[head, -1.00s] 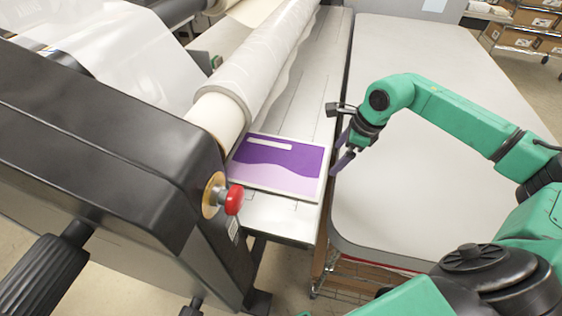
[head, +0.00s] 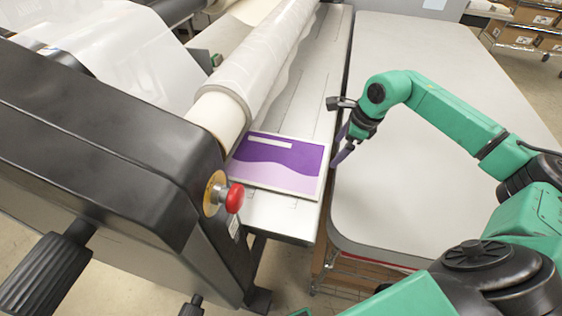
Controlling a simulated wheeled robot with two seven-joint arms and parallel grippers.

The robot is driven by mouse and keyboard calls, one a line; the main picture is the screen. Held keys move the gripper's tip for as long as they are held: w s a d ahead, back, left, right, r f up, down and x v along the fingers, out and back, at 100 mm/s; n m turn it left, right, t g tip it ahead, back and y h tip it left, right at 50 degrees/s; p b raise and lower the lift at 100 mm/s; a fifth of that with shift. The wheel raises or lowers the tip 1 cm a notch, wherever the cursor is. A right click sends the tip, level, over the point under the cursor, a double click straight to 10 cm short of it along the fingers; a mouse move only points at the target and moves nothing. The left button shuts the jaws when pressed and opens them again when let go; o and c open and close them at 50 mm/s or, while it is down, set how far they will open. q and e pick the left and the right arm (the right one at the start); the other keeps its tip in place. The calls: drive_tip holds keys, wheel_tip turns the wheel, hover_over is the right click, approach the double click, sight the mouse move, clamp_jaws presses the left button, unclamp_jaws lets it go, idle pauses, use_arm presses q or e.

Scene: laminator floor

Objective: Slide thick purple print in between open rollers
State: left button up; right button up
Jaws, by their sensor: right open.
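The purple print (head: 278,165), dark purple above a pale wavy band with a white strip, lies flat on the laminator's grey feed table. Its far left edge meets the film-covered roller (head: 222,112); whether it is in between the rollers is hidden. My right gripper (head: 338,156) is open at the right edge of the print, its fingers over the gap between the feed table and the white table. I cannot tell whether it touches the print. My left gripper is not in view.
The laminator's black side housing (head: 110,150) fills the left, with a red knob (head: 234,198) near the print and a black handwheel (head: 45,275) below. The white table (head: 420,60) on the right is bare. Boxes on a rack (head: 530,30) stand far right.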

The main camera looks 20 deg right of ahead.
sight(308, 153)
drive_tip(key=shift+f+b, duration=0.9)
drive_tip(key=shift+f, duration=0.2)
drive_tip(key=shift+w+a+p, duration=0.65)
drive_tip(key=shift+w+a, duration=0.1)
drive_tip(key=shift+a, duration=0.25)
idle(1.1)
drive_tip(key=shift+w+a+p, duration=0.4)
drive_tip(key=shift+w+a, duration=0.3)
drive_tip(key=shift+a, duration=0.25)
idle(0.3)
drive_tip(key=shift+w+a, duration=0.2)
drive_tip(key=shift+a, duration=0.1)
drive_tip(key=shift+w+a, duration=0.5)
drive_tip(key=shift+a, duration=0.1)
idle(0.5)
drive_tip(key=shift+s+d, duration=0.35)
drive_tip(key=shift+d, duration=0.1)
idle(0.4)
drive_tip(key=shift+d+p+v, duration=0.2)
drive_tip(key=shift+p+v, duration=0.55)
drive_tip(key=shift+v, duration=0.85)
drive_tip(key=shift+d+p+v, duration=0.15)
drive_tip(key=shift+p+v, duration=0.6)
drive_tip(key=shift+v, duration=0.85)
drive_tip(key=shift+w, duration=0.25)
